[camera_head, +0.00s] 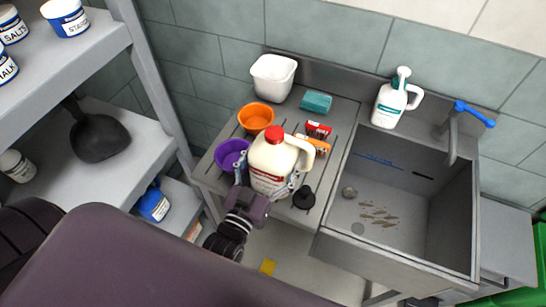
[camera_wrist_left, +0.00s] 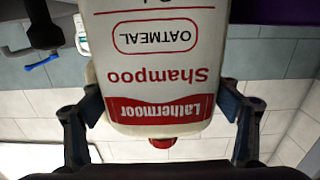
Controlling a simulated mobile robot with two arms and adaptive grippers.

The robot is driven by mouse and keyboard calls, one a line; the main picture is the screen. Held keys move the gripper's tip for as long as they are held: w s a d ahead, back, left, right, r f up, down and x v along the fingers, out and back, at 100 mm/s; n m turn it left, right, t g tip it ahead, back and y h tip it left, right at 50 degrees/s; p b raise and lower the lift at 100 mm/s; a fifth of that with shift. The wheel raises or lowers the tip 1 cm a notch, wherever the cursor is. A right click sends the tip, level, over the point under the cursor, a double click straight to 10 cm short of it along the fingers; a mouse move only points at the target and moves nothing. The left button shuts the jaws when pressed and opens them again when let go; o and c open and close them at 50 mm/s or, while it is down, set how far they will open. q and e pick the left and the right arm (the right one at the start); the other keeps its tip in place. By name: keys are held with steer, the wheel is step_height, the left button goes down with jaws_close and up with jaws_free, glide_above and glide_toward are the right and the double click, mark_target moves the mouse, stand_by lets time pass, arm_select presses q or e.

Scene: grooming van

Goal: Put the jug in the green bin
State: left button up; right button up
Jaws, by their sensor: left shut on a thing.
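The jug (camera_head: 272,160) is a large cream shampoo jug with a red cap, a handle on its right and a red and white label. It is upright at the draining board, in front of the bowls; I cannot tell if its base touches the board. My left gripper (camera_head: 264,188) is shut on its body, one finger on each side. In the left wrist view the jug (camera_wrist_left: 155,60) appears upside down between the fingers of the left gripper (camera_wrist_left: 160,112). The green bin (camera_head: 525,275) shows only partly at the lower right edge. My right gripper is not in view.
Around the jug are a purple bowl (camera_head: 230,153), an orange bowl (camera_head: 256,117), a white tub (camera_head: 273,77), a teal sponge (camera_head: 316,102), red and orange items and a black stopper (camera_head: 304,198). The sink (camera_head: 400,205), with a blue-handled tap (camera_head: 456,125), lies between jug and bin.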

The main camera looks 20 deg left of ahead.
arm_select(q)
steer(key=o, duration=1.2)
steer(key=shift+f, duration=0.15)
steer(key=shift+r, duration=0.2)
steer(key=shift+s+f, duration=0.1)
steer(key=shift+s, duration=0.15)
steer(key=s+b, duration=0.2)
steer(key=s, duration=0.8)
steer(key=shift+a+b, duration=0.15)
steer(key=shift+b, duration=0.2)
steer(key=shift+s, duration=0.75)
